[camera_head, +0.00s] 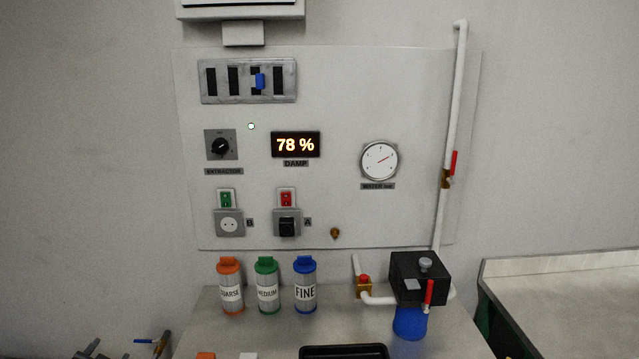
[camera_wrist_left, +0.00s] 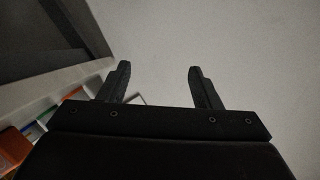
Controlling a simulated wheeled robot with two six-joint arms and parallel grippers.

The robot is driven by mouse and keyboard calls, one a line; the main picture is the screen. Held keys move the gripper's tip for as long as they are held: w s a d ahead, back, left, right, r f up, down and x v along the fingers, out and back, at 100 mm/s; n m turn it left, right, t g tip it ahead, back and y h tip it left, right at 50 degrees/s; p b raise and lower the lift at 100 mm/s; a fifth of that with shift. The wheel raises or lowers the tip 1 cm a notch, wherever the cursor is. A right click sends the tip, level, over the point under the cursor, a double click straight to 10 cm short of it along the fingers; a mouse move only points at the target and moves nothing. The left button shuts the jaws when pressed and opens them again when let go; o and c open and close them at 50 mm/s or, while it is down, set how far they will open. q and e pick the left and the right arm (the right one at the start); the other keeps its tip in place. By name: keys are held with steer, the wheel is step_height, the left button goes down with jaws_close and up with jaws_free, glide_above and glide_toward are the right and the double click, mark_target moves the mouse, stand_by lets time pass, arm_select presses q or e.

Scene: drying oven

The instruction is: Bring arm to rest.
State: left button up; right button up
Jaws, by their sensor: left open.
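My left gripper (camera_wrist_left: 158,72) is open in the left wrist view, with its two dark fingers apart and nothing between them. In the head view, only a small dark part of my left gripper (camera_head: 92,349) shows at the bottom left edge, left of the bench. It is clear of the wall panel (camera_head: 340,220) and of the canisters. My right gripper is not in view.
Orange (camera_head: 229,272), green (camera_head: 266,272) and blue (camera_head: 305,270) canisters stand on the bench (camera_head: 340,320). A black box with a red lever (camera_head: 415,270) stands right of them. A blue-handled valve (camera_head: 160,345) is near my left gripper. A black tray (camera_head: 344,351) lies in front.

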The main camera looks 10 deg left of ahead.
arm_select(q)
steer(key=s+d+f+n+g, duration=0.1)
steer(key=s+d+f+g, duration=0.1)
steer(key=s+f, duration=0.55)
steer(key=s+d+f+g+h, duration=0.15)
steer(key=s+f, duration=0.25)
steer(key=f, duration=0.7)
steer(key=s+d+f+n+g, duration=0.1)
steer(key=s+d+f+g, duration=0.15)
steer(key=s+f, duration=0.55)
steer(key=s+d+f+g+h, duration=0.2)
steer(key=s+d+f+g, duration=0.1)
steer(key=s+d+f, duration=0.6)
steer(key=s+d+f+n+g+h, duration=0.1)
steer(key=s+d+f+g+h, duration=0.1)
steer(key=s+d+f, duration=0.7)
steer(key=s+d+g, duration=0.1)
steer(key=s+d, duration=0.3)
steer(key=s, duration=0.1)
steer(key=shift+s+d+f, duration=0.25)
steer(key=shift+s+f, duration=0.15)
